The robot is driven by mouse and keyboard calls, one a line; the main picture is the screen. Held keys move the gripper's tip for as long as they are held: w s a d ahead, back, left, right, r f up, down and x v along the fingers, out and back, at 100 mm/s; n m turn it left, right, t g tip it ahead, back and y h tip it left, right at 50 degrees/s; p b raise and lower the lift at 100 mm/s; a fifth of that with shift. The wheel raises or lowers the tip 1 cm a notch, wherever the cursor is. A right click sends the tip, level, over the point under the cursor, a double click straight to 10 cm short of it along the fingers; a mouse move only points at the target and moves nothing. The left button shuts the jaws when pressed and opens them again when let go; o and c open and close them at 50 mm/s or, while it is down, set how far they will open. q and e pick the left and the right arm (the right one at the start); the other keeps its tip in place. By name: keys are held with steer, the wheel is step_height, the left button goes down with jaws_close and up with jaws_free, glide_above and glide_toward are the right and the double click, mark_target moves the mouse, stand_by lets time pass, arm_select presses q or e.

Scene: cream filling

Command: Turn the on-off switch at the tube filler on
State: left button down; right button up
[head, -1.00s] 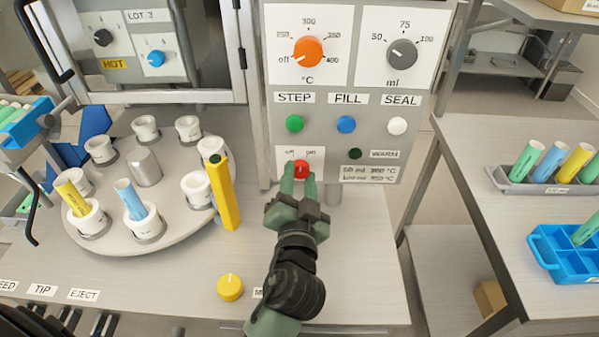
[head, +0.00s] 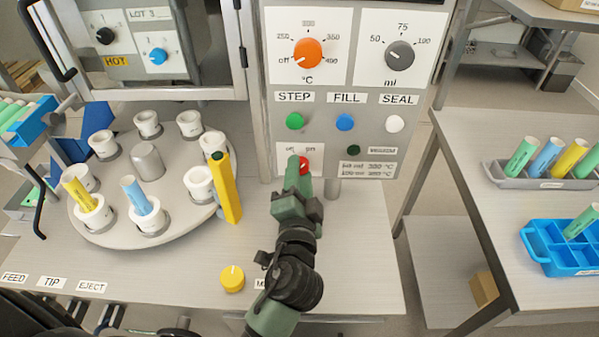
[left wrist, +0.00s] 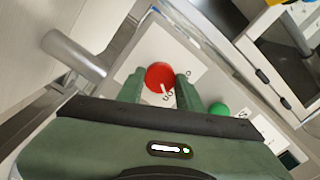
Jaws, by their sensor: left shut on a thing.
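The red on-off switch (head: 305,164) is a round knob on a white plate low on the grey filler panel (head: 285,125), below the green button. My left gripper (head: 298,164) is at the knob and partly covers it in the head view. In the left wrist view the red knob (left wrist: 160,76) sits between the two green fingers (left wrist: 158,85), which are closed on its sides. Its white pointer mark is toward the lettering on the gripper's side, which looks like "on". My right gripper is in neither view.
The round carousel (head: 110,232) with white cups and tubes stands left, with a yellow bar (head: 226,190) close to the arm. A yellow knob (head: 232,278) is on the table front. Side table (head: 480,140) at right holds a grey rack and a blue crate (head: 565,262).

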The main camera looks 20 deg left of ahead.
arm_select(q)
steer(key=shift+r, duration=0.15)
steer(key=c, duration=0.9)
jaws_free()
steer(key=shift+w, duration=0.15)
steer(key=b+v, duration=0.3)
steer(key=v, duration=0.4)
steer(key=shift+s, duration=0.4)
